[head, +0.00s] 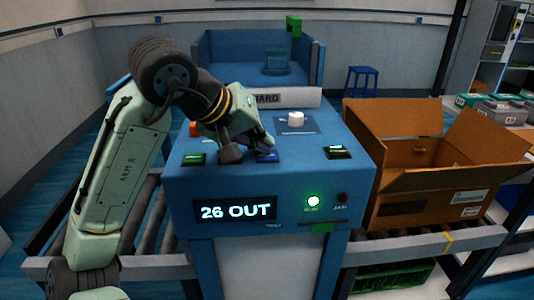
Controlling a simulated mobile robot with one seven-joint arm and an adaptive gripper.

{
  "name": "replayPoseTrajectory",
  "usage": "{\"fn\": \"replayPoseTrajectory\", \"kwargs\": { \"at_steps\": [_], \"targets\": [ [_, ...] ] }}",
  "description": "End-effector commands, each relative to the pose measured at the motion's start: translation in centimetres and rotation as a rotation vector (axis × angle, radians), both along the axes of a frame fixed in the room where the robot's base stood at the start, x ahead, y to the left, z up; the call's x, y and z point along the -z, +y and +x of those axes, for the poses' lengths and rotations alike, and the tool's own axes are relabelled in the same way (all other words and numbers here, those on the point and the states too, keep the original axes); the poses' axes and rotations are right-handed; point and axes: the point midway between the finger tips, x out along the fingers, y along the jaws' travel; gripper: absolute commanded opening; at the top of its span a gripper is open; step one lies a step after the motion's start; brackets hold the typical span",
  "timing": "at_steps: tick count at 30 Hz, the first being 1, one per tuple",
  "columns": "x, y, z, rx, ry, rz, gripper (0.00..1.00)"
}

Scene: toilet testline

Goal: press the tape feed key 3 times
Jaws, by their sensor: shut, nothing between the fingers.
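The blue machine (345,178) has a sloped top with several keys. A blue key (267,157) lies in the middle, a dark green-marked key (193,159) at the left and another dark key (338,152) at the right. Their labels are too small to read, so I cannot tell which one is the tape feed key. My gripper (271,149) is shut and empty, its tip pointing down just behind the blue key. I cannot tell whether it touches the key. The display (235,211) reads "26 OUT".
A white knob (296,118) stands behind the keys, and an orange button (194,128) is partly hidden by my arm. The JAM lamp (342,199) is dark. An open cardboard box (425,207) sits on the conveyor (400,244) at the right. A blue stool (361,80) stands behind.

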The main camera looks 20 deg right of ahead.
Motion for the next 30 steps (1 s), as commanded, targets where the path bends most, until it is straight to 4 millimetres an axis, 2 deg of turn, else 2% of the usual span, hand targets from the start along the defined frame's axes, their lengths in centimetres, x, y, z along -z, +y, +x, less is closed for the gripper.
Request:
{"fn": "replayPoseTrajectory", "kwargs": {
  "at_steps": [5,13,25,30],
  "targets": [
    [-0.2,0.0,0.0,0.001,0.001,0.001,0.0],
    [-1.5,0.0,0.0,0.001,0.001,0.001,0.0],
    [-1.7,0.0,0.0,0.001,0.001,0.0,0.0],
    [-2.9,0.0,0.0,0.001,0.001,0.0,0.0]
  ]
}}
